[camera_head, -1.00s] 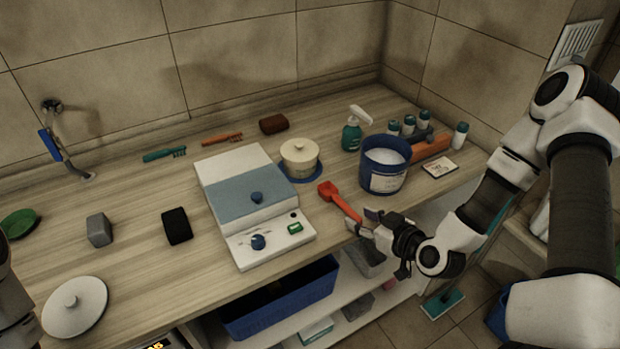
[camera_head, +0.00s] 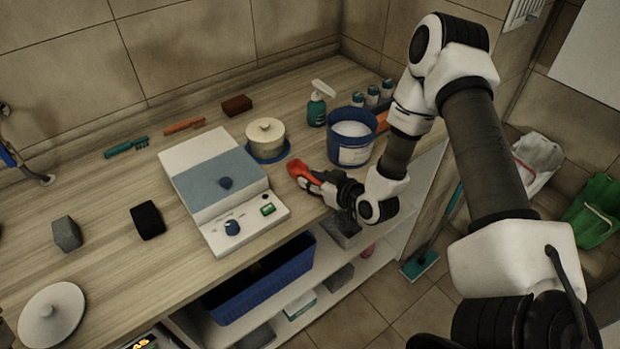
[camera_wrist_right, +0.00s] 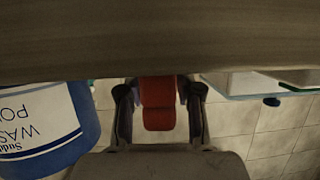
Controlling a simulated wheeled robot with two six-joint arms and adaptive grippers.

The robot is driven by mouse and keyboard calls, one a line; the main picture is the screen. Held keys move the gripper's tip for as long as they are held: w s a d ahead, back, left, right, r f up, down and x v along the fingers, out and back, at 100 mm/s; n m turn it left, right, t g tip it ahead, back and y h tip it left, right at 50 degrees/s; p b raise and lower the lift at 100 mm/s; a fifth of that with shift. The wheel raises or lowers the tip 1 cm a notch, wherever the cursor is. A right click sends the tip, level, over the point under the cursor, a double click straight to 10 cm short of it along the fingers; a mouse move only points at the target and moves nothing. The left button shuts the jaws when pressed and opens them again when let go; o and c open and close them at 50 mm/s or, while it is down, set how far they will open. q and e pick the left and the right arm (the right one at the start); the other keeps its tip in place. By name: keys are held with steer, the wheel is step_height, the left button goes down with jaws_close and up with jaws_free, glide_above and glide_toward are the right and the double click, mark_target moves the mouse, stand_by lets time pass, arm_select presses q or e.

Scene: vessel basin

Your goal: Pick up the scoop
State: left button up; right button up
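The red scoop (camera_head: 297,169) is on the counter, right of the white-and-blue device and in front of the blue tub. Its bowl points to the back left. My right gripper (camera_head: 313,181) is low at the counter's front edge, with its fingers around the scoop's handle. In the right wrist view the red handle (camera_wrist_right: 158,105) fills the space between the fingertips, with a pad against each side. In the head view the gripper hides most of the handle. I cannot tell whether the scoop is clear of the counter. My left gripper does not show.
The blue powder tub (camera_head: 352,142) stands close beside my right gripper. The white-and-blue device (camera_head: 222,187) is to its left, and a cream lidded pot (camera_head: 266,139) is behind. A spray bottle (camera_head: 317,107) stands farther back. Below is a shelf with a blue bin (camera_head: 262,279).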

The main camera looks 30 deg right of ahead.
mark_target(313, 178)
jaws_close()
steer(key=shift+w+r, duration=0.1)
steer(key=shift+r, duration=0.5)
step_height(313, 178, up, 2)
steer(key=shift+r+b, duration=0.2)
steer(key=shift+b, duration=0.25)
steer(key=s, duration=0.2)
steer(key=s+a, duration=0.1)
steer(key=s, duration=0.2)
steer(key=s+b, duration=0.1)
steer(key=s, duration=0.2)
steer(key=shift+a+r, duration=0.15)
steer(key=shift+r, duration=0.05)
steer(key=s+a+p, duration=0.1)
steer(key=s+p, duration=0.7)
steer(key=p, duration=0.1)
steer(key=shift+a+r, duration=0.2)
steer(key=shift+r, duration=0.25)
